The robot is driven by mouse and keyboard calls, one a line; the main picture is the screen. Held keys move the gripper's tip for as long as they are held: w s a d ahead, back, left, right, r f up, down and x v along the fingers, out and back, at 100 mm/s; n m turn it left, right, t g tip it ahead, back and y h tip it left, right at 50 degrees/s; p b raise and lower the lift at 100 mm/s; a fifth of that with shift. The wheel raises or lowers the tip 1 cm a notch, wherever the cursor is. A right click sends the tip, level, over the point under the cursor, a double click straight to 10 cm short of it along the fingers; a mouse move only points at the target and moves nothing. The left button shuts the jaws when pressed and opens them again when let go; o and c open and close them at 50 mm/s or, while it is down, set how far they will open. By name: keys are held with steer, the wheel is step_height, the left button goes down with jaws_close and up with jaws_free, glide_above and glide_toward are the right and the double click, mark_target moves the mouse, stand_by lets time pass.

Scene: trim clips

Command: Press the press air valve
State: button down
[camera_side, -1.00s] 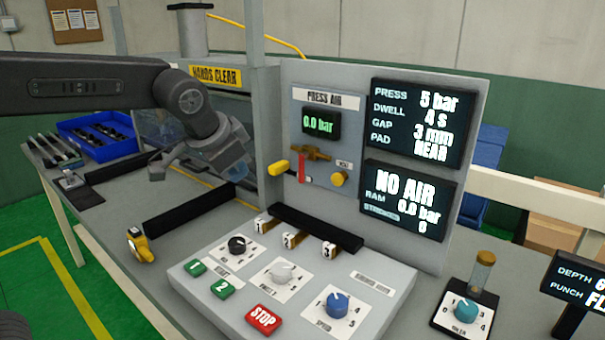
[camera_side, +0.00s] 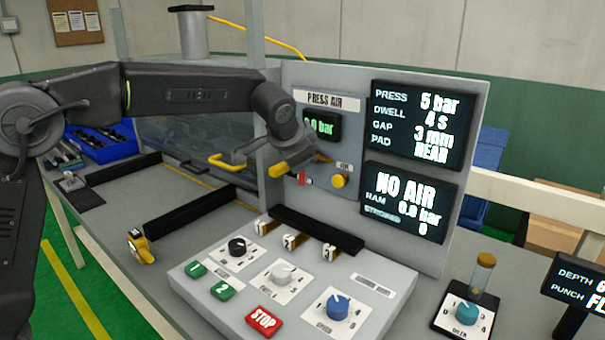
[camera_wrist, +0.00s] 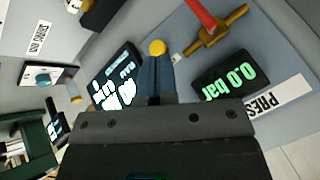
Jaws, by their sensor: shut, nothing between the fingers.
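The press air panel has a brass valve (camera_wrist: 215,32) with a red lever (camera_wrist: 200,14). My gripper (camera_wrist: 155,58) is shut and empty. It is in front of the panel and covers most of the valve in the side view. In the wrist view its fingertips overlap the edge of a round yellow knob (camera_wrist: 157,47); I cannot tell if they touch. The knob also shows in the side view (camera_side: 339,180). The air readout (camera_wrist: 230,80) reads 0.0 bar.
A large display (camera_side: 405,202) right of the valve reads NO AIR. A console (camera_side: 295,290) with buttons and dials stands below the panel. A yellow handle bar (camera_side: 230,163) is to the left. A blue bin (camera_side: 108,150) stands at the far left.

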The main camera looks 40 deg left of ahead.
steer(key=w+a+f, duration=0.5)
steer(key=w+f, duration=0.3)
